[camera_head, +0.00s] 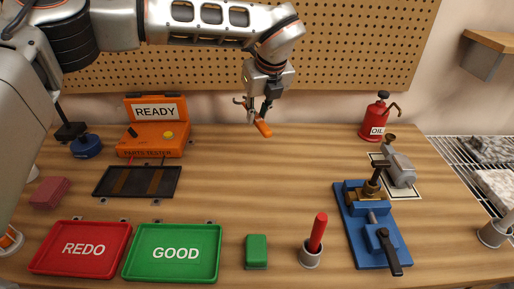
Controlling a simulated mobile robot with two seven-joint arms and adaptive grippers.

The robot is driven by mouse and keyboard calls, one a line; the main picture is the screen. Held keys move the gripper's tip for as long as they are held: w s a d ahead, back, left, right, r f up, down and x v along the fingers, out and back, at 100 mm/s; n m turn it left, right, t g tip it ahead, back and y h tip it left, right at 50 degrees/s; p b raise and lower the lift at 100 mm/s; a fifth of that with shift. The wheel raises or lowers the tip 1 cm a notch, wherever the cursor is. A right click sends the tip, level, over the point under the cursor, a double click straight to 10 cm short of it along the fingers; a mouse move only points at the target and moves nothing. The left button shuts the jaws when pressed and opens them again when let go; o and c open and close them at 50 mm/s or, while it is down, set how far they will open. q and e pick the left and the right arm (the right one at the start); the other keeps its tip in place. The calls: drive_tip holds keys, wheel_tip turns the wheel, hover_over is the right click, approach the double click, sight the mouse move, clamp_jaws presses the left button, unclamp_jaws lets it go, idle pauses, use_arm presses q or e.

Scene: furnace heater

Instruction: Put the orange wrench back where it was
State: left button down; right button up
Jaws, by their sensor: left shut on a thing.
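The orange wrench (262,128) hangs tilted in my left gripper (257,108), in front of the lower edge of the pegboard and above the back of the wooden bench. My left arm comes in from the upper left, with the gripper pointing down. The fingers are shut on the wrench's upper part, and its orange handle end sticks out below to the right. The pegboard (340,50) stands upright behind the bench, and its visible part holds no tools. My right gripper is not in view.
An orange parts tester (152,143) and a dark tray (137,182) stand at left. Red REDO (82,248) and green GOOD (174,253) trays lie in front. A blue vise (371,225) and red oil can (376,118) stand at right. The bench middle is clear.

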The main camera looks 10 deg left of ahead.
sight(264, 127)
use_arm(q)
wheel_tip(264, 127, down, 12)
drive_tip(key=shift+r, duration=0.1)
idle(0.4)
drive_tip(key=c, duration=1.9)
unclamp_jaws()
drive_tip(key=v, duration=1.2)
